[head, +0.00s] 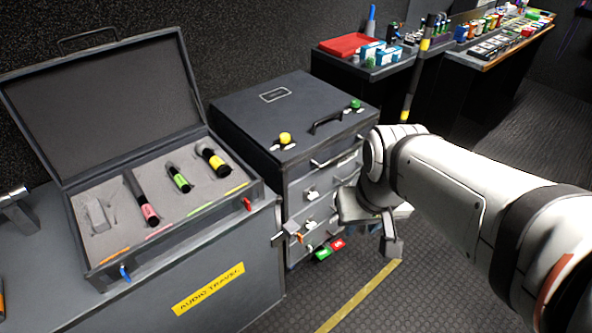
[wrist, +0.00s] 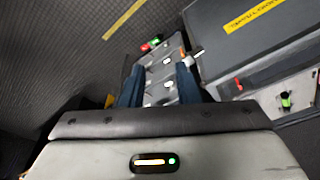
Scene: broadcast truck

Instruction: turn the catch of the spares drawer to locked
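A dark grey drawer cabinet (head: 290,185) stands at the middle of the head view, with several drawers, pale handles and small fittings on its front. I cannot tell which drawer is the spares drawer. A small orange-and-white fitting (head: 293,228) sits at the front's left edge. A green plate (head: 322,253) and a red plate (head: 338,243) show low by the front; their writing is unreadable. My gripper (head: 366,232) is in front of the cabinet and partly hides the drawers. In the wrist view my gripper (wrist: 158,78) is open and empty, its dark blue fingers apart, with the drawer front (wrist: 162,68) beyond.
An open case (head: 75,240) with foam and coloured cylinders stands left on a grey trunk (head: 235,300). Yellow and green knobs and a black handle (head: 327,122) are on the cabinet top. A bench (head: 400,65) with boxes stands behind. The floor (head: 450,290) has free room.

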